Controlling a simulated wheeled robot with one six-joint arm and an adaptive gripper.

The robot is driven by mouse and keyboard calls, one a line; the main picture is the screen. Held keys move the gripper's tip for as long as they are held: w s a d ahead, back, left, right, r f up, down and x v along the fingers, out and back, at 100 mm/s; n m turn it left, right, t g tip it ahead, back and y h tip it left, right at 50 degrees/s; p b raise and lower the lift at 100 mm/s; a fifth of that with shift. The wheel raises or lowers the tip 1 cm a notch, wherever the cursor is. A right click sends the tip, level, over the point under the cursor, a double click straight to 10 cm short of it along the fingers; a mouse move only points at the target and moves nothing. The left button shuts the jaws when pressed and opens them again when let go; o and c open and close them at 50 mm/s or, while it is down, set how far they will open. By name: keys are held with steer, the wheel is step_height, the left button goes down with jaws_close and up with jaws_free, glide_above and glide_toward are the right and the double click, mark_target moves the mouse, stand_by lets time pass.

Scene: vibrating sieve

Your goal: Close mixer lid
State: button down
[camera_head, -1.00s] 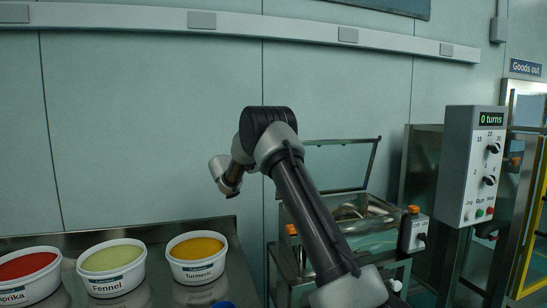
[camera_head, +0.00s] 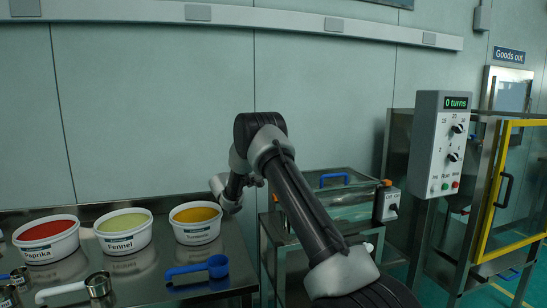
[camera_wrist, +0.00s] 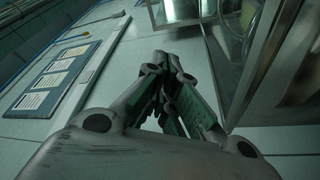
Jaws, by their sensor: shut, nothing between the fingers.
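My gripper (camera_wrist: 172,80) is shut and empty in the wrist view, its fingertips close together in front of a pale wall. In the head view my arm reaches up and folds back down, and the fingertips are too small and covered to make out. The machine in the middle has a flat clear lid with a blue handle (camera_head: 334,179), lying down over its top. My arm hides the machine's left part. At the right, a steel cabinet carries a control panel (camera_head: 443,142) reading "0 turns" and a yellow-framed clear door (camera_head: 493,190), which appears swung outward. The mixer's inside is not visible.
Tubs of paprika (camera_head: 46,241), fennel (camera_head: 124,233) and turmeric (camera_head: 195,224) stand on the steel table at left. A blue scoop (camera_head: 216,266) and metal scoops (camera_head: 98,284) lie in front. A switch box (camera_head: 386,203) sits beside the middle machine.

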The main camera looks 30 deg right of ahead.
step_height(320, 180, down, 8)
steer(key=s, duration=0.2)
steer(key=shift+s+a, duration=0.2)
steer(key=shift+a, duration=0.1)
stand_by(0.4)
